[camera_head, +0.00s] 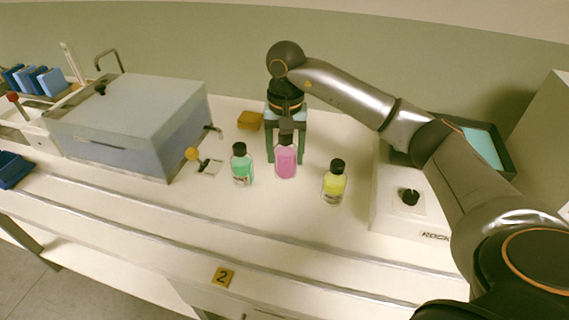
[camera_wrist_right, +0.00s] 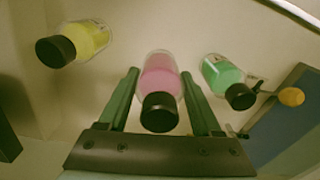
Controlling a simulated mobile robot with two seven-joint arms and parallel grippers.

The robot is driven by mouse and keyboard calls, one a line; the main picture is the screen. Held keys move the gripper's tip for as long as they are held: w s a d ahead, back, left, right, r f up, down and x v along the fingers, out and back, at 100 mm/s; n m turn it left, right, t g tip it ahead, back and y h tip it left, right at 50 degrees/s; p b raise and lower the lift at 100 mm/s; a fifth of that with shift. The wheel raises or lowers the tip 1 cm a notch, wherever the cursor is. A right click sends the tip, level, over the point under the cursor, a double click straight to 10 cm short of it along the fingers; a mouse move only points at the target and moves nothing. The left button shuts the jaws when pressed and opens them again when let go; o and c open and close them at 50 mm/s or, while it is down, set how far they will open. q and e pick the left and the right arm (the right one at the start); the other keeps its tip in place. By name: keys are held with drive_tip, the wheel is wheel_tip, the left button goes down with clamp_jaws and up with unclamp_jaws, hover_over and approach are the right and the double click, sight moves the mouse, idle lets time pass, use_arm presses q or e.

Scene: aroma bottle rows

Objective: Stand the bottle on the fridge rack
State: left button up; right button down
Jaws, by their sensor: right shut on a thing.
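My right gripper (camera_head: 286,152) is shut on a bottle of pink liquid (camera_head: 286,163) with a black cap. The bottle is upright at the bench top; I cannot tell whether its base touches it. In the right wrist view the pink bottle (camera_wrist_right: 160,80) sits between the two green fingers (camera_wrist_right: 160,98). A green bottle (camera_head: 242,168) stands to its left and a yellow bottle (camera_head: 334,185) to its right, both apart from the gripper. No fridge rack can be made out for certain. My left gripper is out of view.
A grey lidded box (camera_head: 140,120) stands on the bench at left, with blue racks (camera_head: 35,80) beyond it. A white device with a black knob (camera_head: 409,197) stands at right. A small orange block (camera_head: 250,121) lies behind the green bottle. The front bench strip is clear.

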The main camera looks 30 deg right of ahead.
sight(285, 164)
drive_tip(key=shift+w+d+f, duration=0.2)
drive_tip(key=shift+w+f, duration=0.15)
drive_tip(key=shift+f, duration=0.1)
drive_tip(key=shift+w+d+f, duration=0.1)
drive_tip(key=shift+w+f, duration=0.05)
drive_tip(key=shift+f, duration=1.55)
drive_tip(key=shift+f, duration=0.15)
drive_tip(key=c, duration=0.5)
unclamp_jaws()
drive_tip(key=shift+f, duration=0.1)
drive_tip(key=o, duration=0.4)
drive_tip(key=shift+o, duration=0.2)
